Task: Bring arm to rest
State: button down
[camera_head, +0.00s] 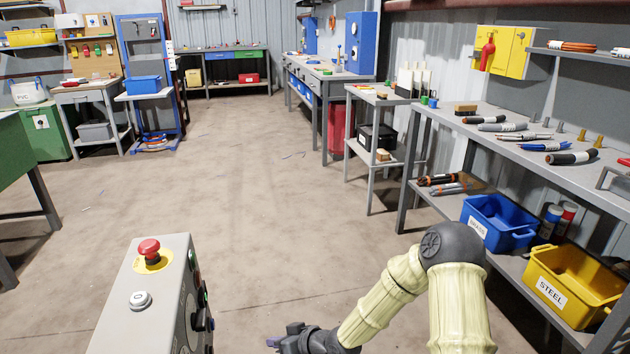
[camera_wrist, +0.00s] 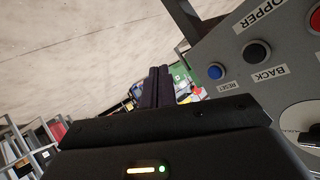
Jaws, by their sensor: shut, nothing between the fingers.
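My gripper (camera_head: 274,342) shows at the bottom of the head view, low in front of my body, at the end of my folded arm in its pale yellow sleeve. In the wrist view the dark fingers (camera_wrist: 158,88) are together with nothing between them. The gripper is to the right of a grey control box (camera_head: 150,300) with a red mushroom button. In the wrist view a grey panel (camera_wrist: 285,85) with BACK and RESET buttons is close to the right of the fingers. I see no contact between them.
A long workbench (camera_head: 520,150) with cable pieces runs along the right. A blue bin (camera_head: 497,222) and a yellow STEEL bin (camera_head: 572,285) are on its lower shelf. A green cabinet or table (camera_head: 12,150) stands at the left. The concrete floor ahead (camera_head: 220,190) is mostly clear.

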jog(key=s+d+r+m+g+h+p, duration=0.1)
jog(key=s+d+r+h, duration=0.2)
jog(key=d+r, duration=0.3)
jog(key=s+d+r+m+h+p, duration=0.1)
jog(key=s+d+r+m+h, duration=0.15)
jog(key=d, duration=0.55)
jog(key=s+d+r+m+g+h+p, duration=0.1)
jog(key=s+d+r+h, duration=0.35)
jog(key=d, duration=0.35)
jog(key=s+d+r+m+p, duration=0.1)
jog(key=s+d+r+m, duration=0.2)
jog(key=s+r, duration=0.35)
notch_tip(320, 180, up, 37)
jog(key=p, duration=3.8)
jog(key=shift+r+g, duration=0.2)
jog(key=shift+g, duration=0.2)
jog(key=shift+a, duration=0.1)
jog(key=shift+w, duration=0.1)
